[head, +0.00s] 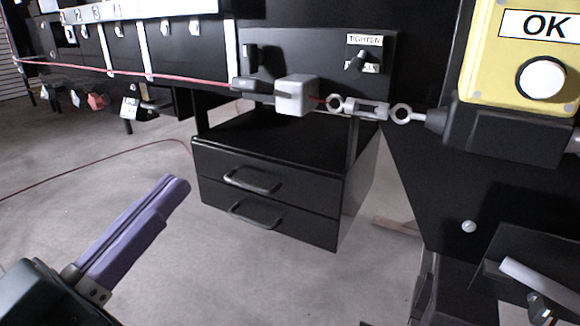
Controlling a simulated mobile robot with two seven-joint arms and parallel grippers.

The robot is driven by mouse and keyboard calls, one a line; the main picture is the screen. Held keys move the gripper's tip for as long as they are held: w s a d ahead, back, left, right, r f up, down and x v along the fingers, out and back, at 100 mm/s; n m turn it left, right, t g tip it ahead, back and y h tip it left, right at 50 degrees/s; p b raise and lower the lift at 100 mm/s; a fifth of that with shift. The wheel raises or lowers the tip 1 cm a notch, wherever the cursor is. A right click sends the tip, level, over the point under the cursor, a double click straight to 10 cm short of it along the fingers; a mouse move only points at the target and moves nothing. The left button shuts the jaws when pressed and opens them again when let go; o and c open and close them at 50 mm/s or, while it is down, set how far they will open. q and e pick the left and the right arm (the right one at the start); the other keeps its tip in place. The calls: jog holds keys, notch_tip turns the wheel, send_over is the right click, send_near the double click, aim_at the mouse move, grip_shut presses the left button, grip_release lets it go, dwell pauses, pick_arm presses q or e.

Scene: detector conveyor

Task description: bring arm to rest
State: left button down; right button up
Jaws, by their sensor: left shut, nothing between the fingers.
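My left gripper (172,190) reaches in from the lower left with its long purple fingers pressed together. It is shut and holds nothing. It hangs over bare floor, in front of and to the left of the black drawer unit, and appears to touch nothing. My right gripper does not show clearly in the head view.
A black drawer unit (268,190) with two handles stands in the middle. Above it are a grey block (296,95), a turnbuckle (368,107) and a TIGHTEN knob (361,60). A yellow OK button box (525,50) is at upper right. The floor (90,165) at left is mostly clear.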

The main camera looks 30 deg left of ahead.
pick_arm(q)
jog(key=s+d+r+m+g+p, duration=0.1)
jog(key=s+d+r+g+p, duration=0.15)
jog(key=s+g+p, duration=0.5)
jog(key=s+d+r+m+g+p, duration=0.1)
jog(key=s+r+g+p, duration=0.25)
jog(key=g+p, duration=0.8)
notch_tip(320, 180, up, 38)
jog(key=p, duration=3.7)
jog(key=shift+w+f+t+y+p, duration=0.15)
jog(key=shift+w+t+y+p, duration=0.15)
jog(key=shift+w+t, duration=0.1)
